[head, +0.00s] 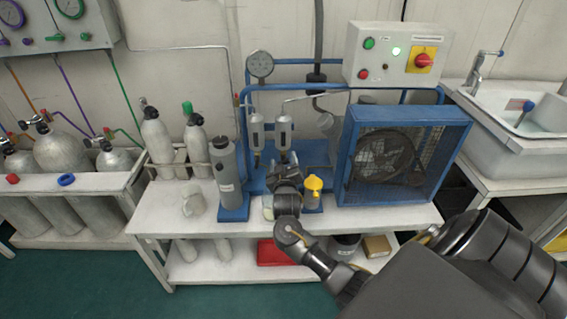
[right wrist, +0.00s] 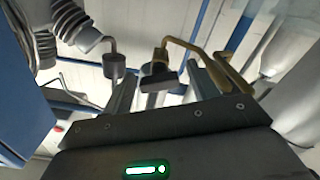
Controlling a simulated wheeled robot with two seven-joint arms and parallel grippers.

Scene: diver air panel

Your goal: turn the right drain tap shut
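Two silver separator cylinders hang on the blue-framed panel in the head view, the left one (head: 257,132) and the right one (head: 283,131). My right gripper (head: 287,172) is just below and in front of the right cylinder and hides the drain tap area there. In the right wrist view my right gripper (right wrist: 160,92) has its two fingers apart. A dark tap handle (right wrist: 158,80) on a brass-coloured pipe (right wrist: 195,48) shows between the fingertips. I cannot tell whether the fingers touch it. My left gripper is not in view.
A blue fan cage (head: 403,150) stands right of the gripper. A yellow-topped part (head: 314,184) is close on its right, and a grey cylinder (head: 227,172) stands to the left. A pressure gauge (head: 260,64) is above. The white bench (head: 370,218) has clear room in front.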

